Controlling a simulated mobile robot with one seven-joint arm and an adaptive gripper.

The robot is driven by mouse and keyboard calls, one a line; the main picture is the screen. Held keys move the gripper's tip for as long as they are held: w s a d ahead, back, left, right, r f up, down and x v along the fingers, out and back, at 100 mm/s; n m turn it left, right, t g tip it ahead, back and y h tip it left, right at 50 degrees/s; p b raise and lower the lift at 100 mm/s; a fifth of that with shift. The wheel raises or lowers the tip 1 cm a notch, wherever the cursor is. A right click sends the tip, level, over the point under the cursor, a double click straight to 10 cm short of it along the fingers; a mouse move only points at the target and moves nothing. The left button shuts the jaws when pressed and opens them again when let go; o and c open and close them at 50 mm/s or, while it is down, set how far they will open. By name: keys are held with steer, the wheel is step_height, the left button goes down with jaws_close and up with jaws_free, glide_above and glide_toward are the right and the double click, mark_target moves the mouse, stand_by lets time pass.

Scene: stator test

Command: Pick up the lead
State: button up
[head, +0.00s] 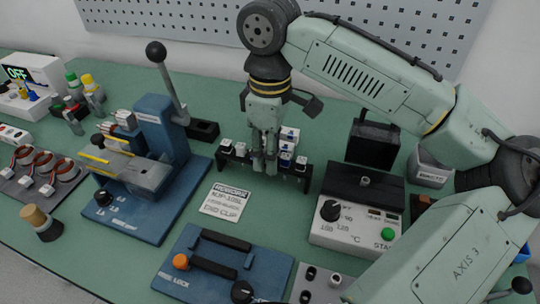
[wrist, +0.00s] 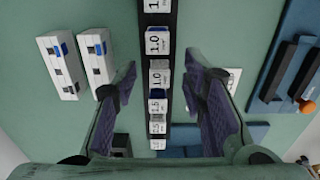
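I cannot make out for sure which item is the lead. A black rack (head: 291,179) with a row of white tagged pieces stands at the middle of the table. In the wrist view the tags read 1.0, 1.5 and 2.5; one 1.0 tag (wrist: 158,40) is near the top. My gripper (head: 265,168) points down over this rack. In the wrist view my gripper (wrist: 160,64) is open, one finger on each side of the row. Nothing is seen held between the fingers. The fingers hide part of the row in the head view.
A blue lever press (head: 150,215) stands left of the rack. A white printed card (head: 226,201) lies in front. A blue fixture (head: 222,268) is nearer, and a white heater box (head: 350,235) stands right. Stators with orange windings (head: 45,160) lie far left.

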steer(key=shift+c, duration=0.4)
jaws_close()
step_height(320, 180, up, 18)
steer(key=p, duration=0.1)
stand_by(0.7)
